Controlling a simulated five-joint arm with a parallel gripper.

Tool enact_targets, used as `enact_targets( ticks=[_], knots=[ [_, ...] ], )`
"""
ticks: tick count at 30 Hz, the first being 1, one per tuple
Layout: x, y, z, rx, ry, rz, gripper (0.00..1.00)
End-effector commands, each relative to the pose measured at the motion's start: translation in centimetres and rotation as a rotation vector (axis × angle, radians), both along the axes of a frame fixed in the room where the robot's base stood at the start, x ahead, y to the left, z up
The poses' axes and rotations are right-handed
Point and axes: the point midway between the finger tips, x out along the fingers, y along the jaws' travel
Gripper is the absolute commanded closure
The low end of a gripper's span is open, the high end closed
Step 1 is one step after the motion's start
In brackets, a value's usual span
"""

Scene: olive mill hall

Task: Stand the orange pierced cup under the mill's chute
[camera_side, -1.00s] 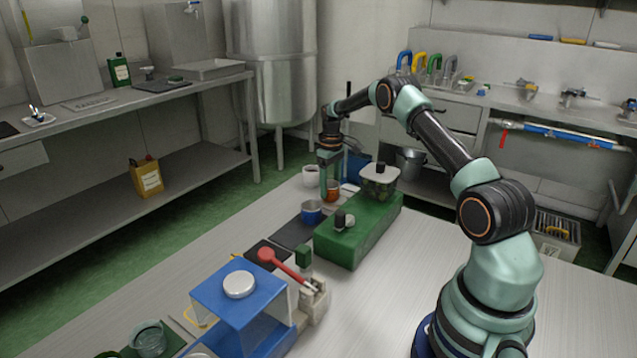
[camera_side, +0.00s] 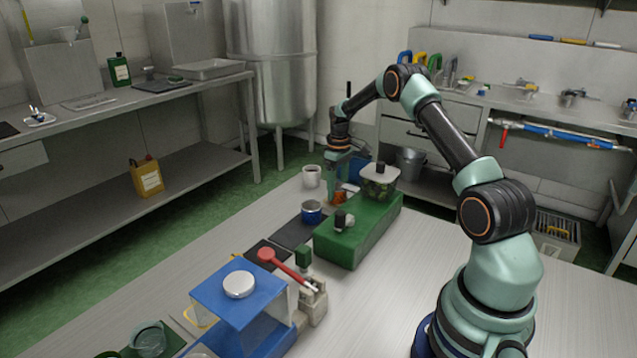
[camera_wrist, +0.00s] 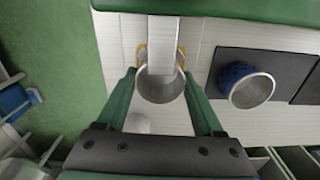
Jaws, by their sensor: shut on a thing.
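My gripper (camera_wrist: 162,100) is shut on the orange pierced cup (camera_wrist: 160,92), one finger on either side. The wrist view shows mainly its grey inside and rim; its orange outside shows in the side view (camera_side: 339,197). The mill has a green body (camera_side: 350,238) and a clear hopper (camera_side: 380,182) on top. In the wrist view, a pale straight chute (camera_wrist: 163,45) runs from the green body and overlaps the far part of the cup's opening. I cannot tell whether the cup's base touches the table.
A blue cup (camera_side: 312,213) stands on a dark mat (camera_side: 288,233), to the right of my gripper in the wrist view (camera_wrist: 247,85). A white mug (camera_side: 312,177) stands to the gripper's left in the side view. A blue stand (camera_side: 235,300) is nearer the camera.

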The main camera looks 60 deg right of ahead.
Motion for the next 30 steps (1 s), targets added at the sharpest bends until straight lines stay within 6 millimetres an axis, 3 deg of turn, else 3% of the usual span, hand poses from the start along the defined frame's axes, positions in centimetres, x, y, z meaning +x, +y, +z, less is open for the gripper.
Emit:
enact_targets(
  ticks=[14,15,17,30],
  knots=[
    [-0.02,0.01,-0.16,0.000,0.000,0.000,0.67],
    [-0.02,0.01,-0.16,0.000,0.000,0.000,0.24],
    [-0.02,0.01,-0.16,0.000,0.000,0.000,0.01],
    [0.04,0.00,0.19,0.000,-0.001,0.000,0.00]
  ],
)
